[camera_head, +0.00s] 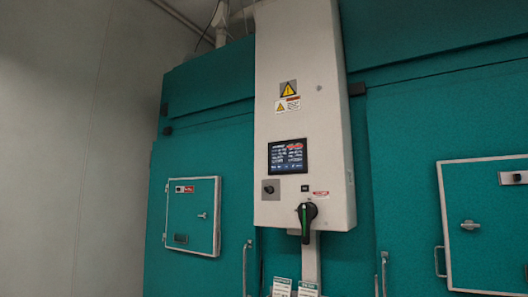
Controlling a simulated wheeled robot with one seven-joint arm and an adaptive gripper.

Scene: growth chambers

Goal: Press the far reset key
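A white control cabinet (330,130) hangs on the front of the teal chambers. Its face carries a lit dark touchscreen (287,155) with small text and red marks. Below the screen are a dark round knob or key switch (268,189) on a grey plate and a small black square button (304,188). A black rotary handle with a green strip (306,222) sits below them. No label reading reset is legible, so I cannot tell which of these is the far reset key. My gripper is not in view.
A small white-framed teal door (192,215) is on the left chamber, and a larger one (488,222) is at the right. Vertical handles (246,268) stand out from the chamber fronts. A plain grey wall (70,150) fills the left side.

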